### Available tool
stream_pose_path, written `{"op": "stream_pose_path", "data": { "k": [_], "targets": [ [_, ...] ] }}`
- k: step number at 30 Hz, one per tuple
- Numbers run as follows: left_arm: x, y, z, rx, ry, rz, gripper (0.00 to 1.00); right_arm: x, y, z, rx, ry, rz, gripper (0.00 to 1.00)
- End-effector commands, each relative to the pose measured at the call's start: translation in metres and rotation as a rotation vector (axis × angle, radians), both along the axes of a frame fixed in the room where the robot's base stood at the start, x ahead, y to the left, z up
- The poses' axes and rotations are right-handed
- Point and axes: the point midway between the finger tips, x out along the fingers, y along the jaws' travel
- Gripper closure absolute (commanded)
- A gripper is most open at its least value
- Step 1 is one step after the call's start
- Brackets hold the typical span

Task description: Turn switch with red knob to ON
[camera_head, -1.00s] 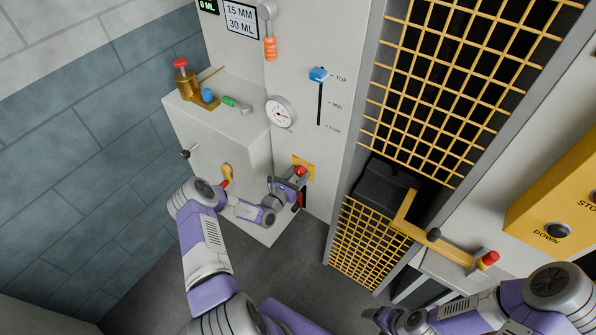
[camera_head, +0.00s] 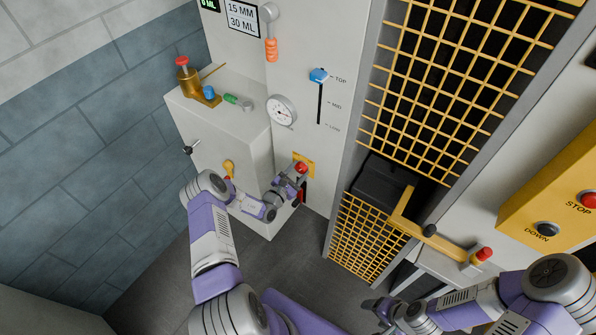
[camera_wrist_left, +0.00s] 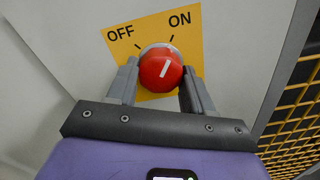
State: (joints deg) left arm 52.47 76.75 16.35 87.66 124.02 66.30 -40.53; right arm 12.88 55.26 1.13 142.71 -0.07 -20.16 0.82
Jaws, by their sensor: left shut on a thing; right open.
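The red knob (camera_wrist_left: 160,70) sits on a yellow plate (camera_wrist_left: 185,25) marked OFF at left and ON at right. Its white line tilts slightly right of upright in the left wrist view, toward the ON tick. My left gripper (camera_wrist_left: 158,88) is shut on the knob, with one finger on each side. In the head view the knob (camera_head: 301,168) and the plate (camera_head: 309,160) show low on the pale panel, with my left gripper (camera_head: 296,181) at it. My right gripper (camera_head: 373,307) is open and empty, low in the head view, away from the panel.
A pale box (camera_head: 245,165) with a yellow lever (camera_head: 229,169) stands left of the switch. A yellow grid (camera_head: 365,240) and a yellow bar handle (camera_head: 440,240) are to the right. A yellow box with STOP and DOWN buttons (camera_head: 545,205) is at far right.

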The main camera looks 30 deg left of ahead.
Motion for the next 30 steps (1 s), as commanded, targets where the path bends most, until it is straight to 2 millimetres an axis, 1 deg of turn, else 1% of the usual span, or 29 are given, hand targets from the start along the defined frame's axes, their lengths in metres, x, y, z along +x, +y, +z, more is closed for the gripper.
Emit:
{"op": "stream_pose_path", "data": {
  "k": [10, 11, 15, 16, 25, 28, 30],
  "targets": [
    [-0.001, 0.000, -0.002, 0.005, 0.004, 0.000, 0.80, 0.000, 0.000, 0.000, 0.000, 0.000, 0.000, 0.29],
    [-0.001, 0.000, -0.002, 0.005, 0.004, 0.000, 0.48, 0.000, 0.000, 0.000, 0.000, 0.000, 0.000, 0.29],
    [-0.001, 0.000, -0.001, 0.004, 0.003, -0.001, 0.26, 0.000, 0.000, 0.000, 0.000, 0.000, 0.000, 0.29],
    [-0.001, 0.000, -0.001, 0.004, 0.002, -0.001, 0.24, 0.000, 0.000, 0.000, 0.000, 0.000, 0.000, 0.29],
    [-0.003, 0.001, -0.001, 0.003, 0.002, 0.000, 0.24, 0.000, 0.000, 0.001, 0.000, 0.000, 0.000, 0.29],
    [-0.012, 0.002, 0.000, 0.003, 0.002, 0.001, 0.24, 0.000, 0.000, 0.002, 0.000, 0.000, 0.000, 0.29],
    [-0.024, 0.003, 0.000, 0.003, 0.005, 0.001, 0.24, 0.000, 0.000, 0.004, 0.000, 0.000, 0.000, 0.29]
  ]
}}
